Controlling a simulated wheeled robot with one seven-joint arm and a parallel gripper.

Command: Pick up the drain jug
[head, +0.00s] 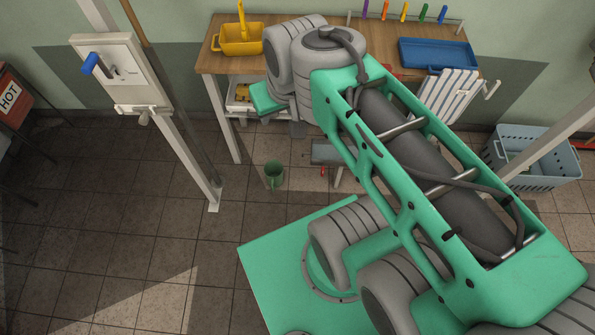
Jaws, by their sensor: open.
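The drain jug, a small green jug (274,176), stands upright on the tiled floor in front of the workbench, left of my arm. Its open top faces up. My green and grey arm reaches from the lower right toward the bench and bends down at its far end. My gripper (297,129) shows only as a small grey part below the wrist, in front of the bench and above and beyond the jug in the picture. It is open and apart from the jug. Its fingertips are hard to make out, partly hidden by my arm.
The wooden workbench (225,60) holds a yellow tub (240,40) and a blue tray (437,54). A low grey item (325,153) stands right of the jug. A pale post (178,140) with a switch box rises at left. A blue-grey crate (530,158) sits at right. The floor left of the jug is clear.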

